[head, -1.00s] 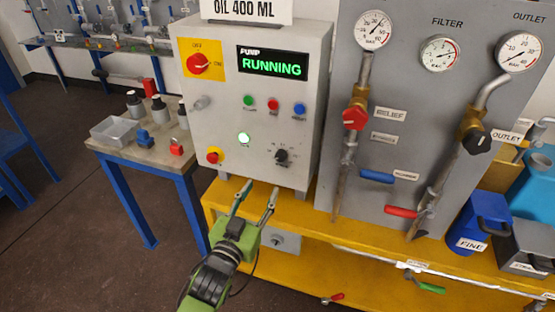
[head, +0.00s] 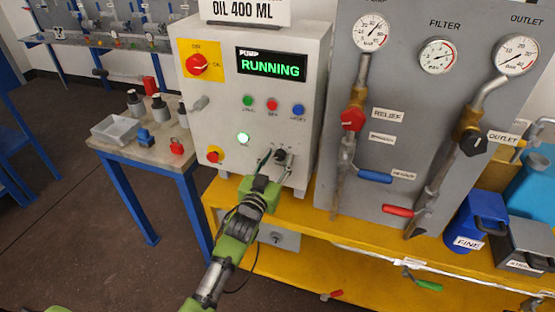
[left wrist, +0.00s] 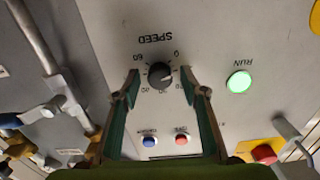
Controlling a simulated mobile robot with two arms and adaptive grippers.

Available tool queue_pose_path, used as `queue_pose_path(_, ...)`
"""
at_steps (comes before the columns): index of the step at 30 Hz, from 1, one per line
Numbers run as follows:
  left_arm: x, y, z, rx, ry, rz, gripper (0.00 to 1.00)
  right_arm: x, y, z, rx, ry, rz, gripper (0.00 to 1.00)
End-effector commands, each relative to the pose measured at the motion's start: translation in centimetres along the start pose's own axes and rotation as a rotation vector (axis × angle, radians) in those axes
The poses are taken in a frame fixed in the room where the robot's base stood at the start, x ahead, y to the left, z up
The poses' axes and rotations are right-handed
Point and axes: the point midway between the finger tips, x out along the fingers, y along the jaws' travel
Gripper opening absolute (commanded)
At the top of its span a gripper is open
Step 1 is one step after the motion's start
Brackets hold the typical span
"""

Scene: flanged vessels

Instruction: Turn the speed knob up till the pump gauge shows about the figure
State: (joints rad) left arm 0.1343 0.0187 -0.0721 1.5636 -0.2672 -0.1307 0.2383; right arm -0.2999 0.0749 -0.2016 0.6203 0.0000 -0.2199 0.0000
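The speed knob (head: 281,154) is a small black dial low on the pump's control box. In the left wrist view the knob (left wrist: 160,74) sits under the upside-down word SPEED, with figures around it. My left gripper (head: 272,158) is open at the knob, one fingertip on each side; I cannot tell whether they touch it. The fingers also show in the left wrist view (left wrist: 160,84). The pump gauge (head: 371,31) is the leftmost round dial on the grey panel, its needle toward the upper right. The display (head: 272,64) reads RUNNING. My right gripper is out of view.
The green run lamp (head: 243,138) is lit. The red relief handle (head: 352,119) and pipes stand to the right. A yellow bench (head: 300,210) lies below the box.

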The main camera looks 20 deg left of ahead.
Motion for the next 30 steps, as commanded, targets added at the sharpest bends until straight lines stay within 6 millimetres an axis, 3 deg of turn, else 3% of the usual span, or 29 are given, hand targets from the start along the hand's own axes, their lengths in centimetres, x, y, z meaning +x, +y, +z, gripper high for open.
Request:
queue_pose_path(6, 0.01, 0.00, 0.04, 0.000, 0.000, 0.000, 0.40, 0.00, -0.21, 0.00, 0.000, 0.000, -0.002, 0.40)
queue_pose_path(11, 0.00, 0.00, 0.04, 0.000, 0.000, 0.000, 0.01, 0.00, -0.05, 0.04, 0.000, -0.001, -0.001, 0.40)
queue_pose_path(17, -0.01, 0.00, 0.00, 0.031, -0.001, 0.000, 0.02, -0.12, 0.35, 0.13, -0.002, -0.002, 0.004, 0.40)
queue_pose_path(24, -0.01, 0.02, 0.05, 0.235, -0.001, 0.000, 0.02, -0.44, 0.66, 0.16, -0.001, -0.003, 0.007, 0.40)
queue_pose_path(30, -0.01, 0.02, 0.08, 0.248, -0.001, 0.000, 0.02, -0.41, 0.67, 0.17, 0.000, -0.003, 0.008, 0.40)
